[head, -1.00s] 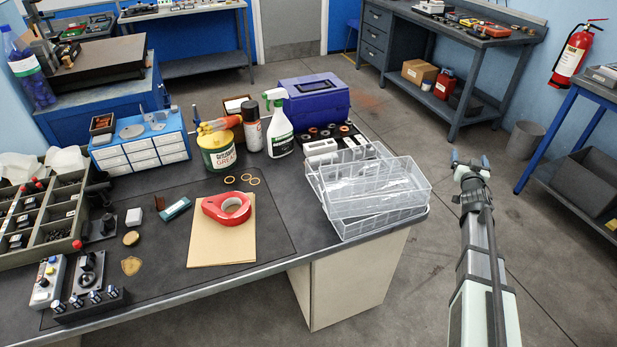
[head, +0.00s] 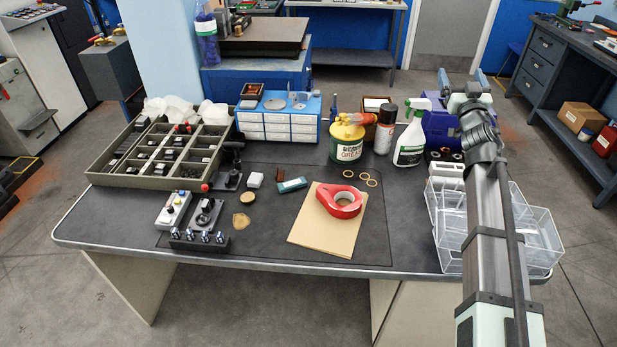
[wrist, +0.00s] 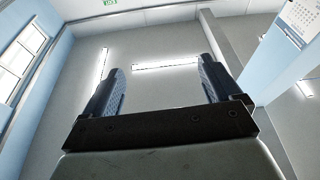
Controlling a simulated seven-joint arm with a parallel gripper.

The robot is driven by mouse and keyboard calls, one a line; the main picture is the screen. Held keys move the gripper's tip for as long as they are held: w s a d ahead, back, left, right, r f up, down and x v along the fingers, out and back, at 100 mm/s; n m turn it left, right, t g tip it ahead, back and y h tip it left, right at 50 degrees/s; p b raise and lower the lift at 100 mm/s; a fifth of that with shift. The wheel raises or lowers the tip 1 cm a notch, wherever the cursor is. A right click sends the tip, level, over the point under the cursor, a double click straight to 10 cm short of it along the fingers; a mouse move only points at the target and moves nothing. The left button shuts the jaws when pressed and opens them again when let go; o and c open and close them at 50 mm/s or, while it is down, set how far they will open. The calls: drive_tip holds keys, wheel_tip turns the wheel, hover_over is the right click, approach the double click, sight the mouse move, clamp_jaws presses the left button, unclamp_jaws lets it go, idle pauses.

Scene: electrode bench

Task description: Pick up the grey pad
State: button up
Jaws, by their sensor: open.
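A small pale grey-white block (head: 255,180) lies on the dark mat, left of a teal block (head: 292,185) and a small brown piece (head: 279,174). A round grey disc (head: 275,104) rests on top of the blue drawer unit. I cannot tell for sure which of these is the grey pad. My gripper (head: 460,80) is raised at the right in the head view, far from them. In the wrist view my gripper (wrist: 158,75) has its two blue fingers apart with nothing between them, facing the ceiling and wall.
A red tape dispenser (head: 342,201) sits on a brown folder. A divided parts tray (head: 140,180), a control box (head: 173,210) and a knob panel (head: 200,240) stand left. A grease can (head: 347,150) and spray bottle (head: 411,145) stand behind. Clear bins (head: 540,240) are partly behind my arm.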

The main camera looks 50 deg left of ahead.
drive_tip(key=s+a+r+n+g+y, duration=0.15)
drive_tip(key=s+a+r, duration=0.35)
drive_tip(key=s+a, duration=0.75)
drive_tip(key=s+a+r+n+g+y, duration=0.15)
drive_tip(key=s+a+r, duration=0.25)
drive_tip(key=s+a, duration=0.8)
drive_tip(key=w+a+f+h, duration=0.3)
drive_tip(key=a+f+h, duration=0.4)
drive_tip(key=a+f, duration=0.2)
drive_tip(key=n+g+h, duration=1.2)
drive_tip(key=n, duration=0.1)
hover_over(253, 178)
wheel_tip(253, 178, down, 25)
wheel_tip(253, 178, down, 13)
drive_tip(key=shift+w+f, duration=0.1)
drive_tip(key=shift+f, duration=0.05)
drive_tip(key=shift+c, duration=0.4)
